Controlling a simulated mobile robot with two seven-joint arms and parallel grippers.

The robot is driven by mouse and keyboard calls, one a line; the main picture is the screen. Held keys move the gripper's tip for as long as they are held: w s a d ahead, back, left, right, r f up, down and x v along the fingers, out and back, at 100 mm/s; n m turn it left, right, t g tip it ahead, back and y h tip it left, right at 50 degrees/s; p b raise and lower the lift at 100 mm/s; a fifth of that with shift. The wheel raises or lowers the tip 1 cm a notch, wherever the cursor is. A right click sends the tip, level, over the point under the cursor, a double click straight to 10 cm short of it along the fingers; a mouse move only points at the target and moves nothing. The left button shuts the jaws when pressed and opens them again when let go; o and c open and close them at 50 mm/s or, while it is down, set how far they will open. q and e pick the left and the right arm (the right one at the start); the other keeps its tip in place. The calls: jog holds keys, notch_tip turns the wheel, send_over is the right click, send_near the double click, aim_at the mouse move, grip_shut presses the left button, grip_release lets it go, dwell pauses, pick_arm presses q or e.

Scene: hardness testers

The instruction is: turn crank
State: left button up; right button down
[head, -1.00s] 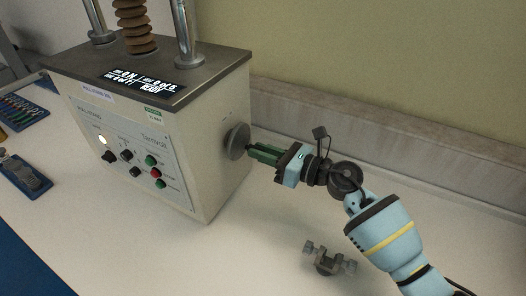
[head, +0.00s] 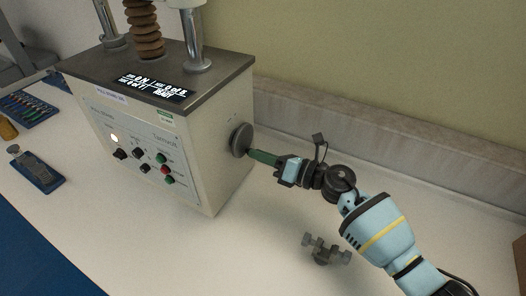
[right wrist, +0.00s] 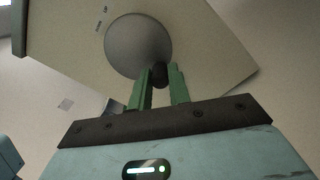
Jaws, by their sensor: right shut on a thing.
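The crank is a round grey disc (head: 241,140) on the right side wall of the white hardness tester (head: 190,160). In the right wrist view the disc (right wrist: 138,46) has a small dark knob (right wrist: 159,75) near its lower right edge. My right gripper (head: 256,155) reaches the disc from the right. Its green fingers (right wrist: 160,84) are shut on the dark knob, one on each side of it. In the head view the fingers hide the knob. My left gripper is in neither view.
A grey metal clamp-like part (head: 325,250) lies on the white table below my right arm. At left are a blue tray of small tools (head: 28,108) and a blue pad with a grey piece (head: 38,172). Table in front of the tester is clear.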

jog(key=shift+s+m+p, duration=0.2)
jog(key=shift+m+p, duration=0.1)
jog(key=shift+m, duration=0.5)
jog(key=shift+a, duration=0.1)
jog(key=c, duration=1.3)
grip_release()
jog(key=v, duration=0.8)
